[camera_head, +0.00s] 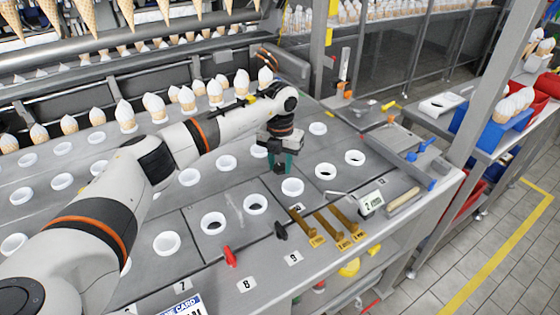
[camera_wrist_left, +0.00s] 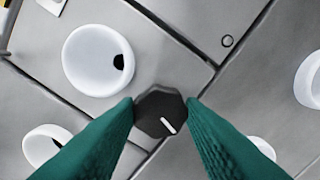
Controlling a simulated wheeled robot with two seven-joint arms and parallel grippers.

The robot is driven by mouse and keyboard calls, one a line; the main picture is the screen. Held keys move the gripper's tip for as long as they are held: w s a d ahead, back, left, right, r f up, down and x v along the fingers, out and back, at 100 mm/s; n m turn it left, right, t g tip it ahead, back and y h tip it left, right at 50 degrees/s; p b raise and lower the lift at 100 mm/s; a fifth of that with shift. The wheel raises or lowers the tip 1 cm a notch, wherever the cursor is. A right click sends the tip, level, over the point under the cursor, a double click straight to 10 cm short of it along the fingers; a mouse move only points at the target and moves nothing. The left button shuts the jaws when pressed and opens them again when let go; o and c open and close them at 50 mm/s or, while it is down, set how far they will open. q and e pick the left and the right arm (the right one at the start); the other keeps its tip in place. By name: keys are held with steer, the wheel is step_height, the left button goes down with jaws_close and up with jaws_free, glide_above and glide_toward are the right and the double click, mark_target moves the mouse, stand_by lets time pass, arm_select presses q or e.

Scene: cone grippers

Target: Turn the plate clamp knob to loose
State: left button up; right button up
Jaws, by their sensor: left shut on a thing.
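The plate clamp knob (camera_wrist_left: 152,105) is dark and many-sided, with a short white mark pointing to the lower right in the left wrist view. It sits on the grey plate surface beside a seam. My left gripper (camera_wrist_left: 160,114) has a green fingertip on each side of it and is shut on the knob. In the head view my left gripper (camera_head: 283,166) points down at the table among the white cups, and there its fingers mostly hide the knob. My right gripper is not in view.
White ring-shaped cups stand around the knob, one close by (camera_wrist_left: 97,60). Nearer the front edge are a red handle (camera_head: 230,257), a black handle (camera_head: 280,230) and several brass tools (camera_head: 327,228). White-topped cones (camera_head: 125,115) stand in rows behind my left arm.

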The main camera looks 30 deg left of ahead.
mark_target(280, 167)
arm_select(q)
steer(key=shift+r+n, duration=0.1)
steer(key=shift+n, duration=1)
steer(key=o, duration=1)
step_height(280, 167, up, 12)
steer(key=b, duration=0.2)
